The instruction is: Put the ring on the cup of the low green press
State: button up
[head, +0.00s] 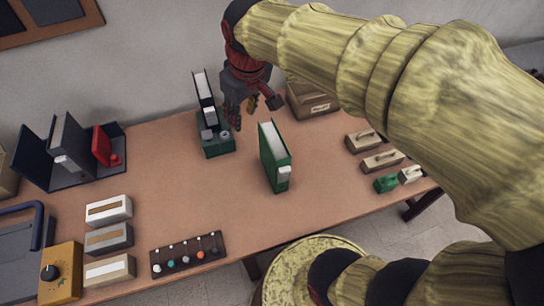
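A low dark green block (217,147) with small grey round parts on top stands at the back of the table, left of centre. It may be the low green press; its cup is too small to make out surely. My gripper (253,112) hangs just right of and above it, pointing down, its fingers apart. A small gold-coloured bit shows between the fingers, and I cannot tell what it is. I cannot pick out a ring. A smaller green object (386,183) lies at the right edge of the table.
A green binder (274,158) stands upright right of the block, below my gripper. A strip of coloured knobs (188,254) lies in front. Handled beige boxes (383,161) line the right side.

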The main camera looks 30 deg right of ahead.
jog(key=s+f+m+t, duration=0.1)
jog(key=s+m+t, duration=0.1)
jog(key=s, duration=1.2)
jog(key=shift+s+f+m, duration=0.15)
jog(key=shift+f+m, duration=0.2)
jog(key=shift+m, duration=0.15)
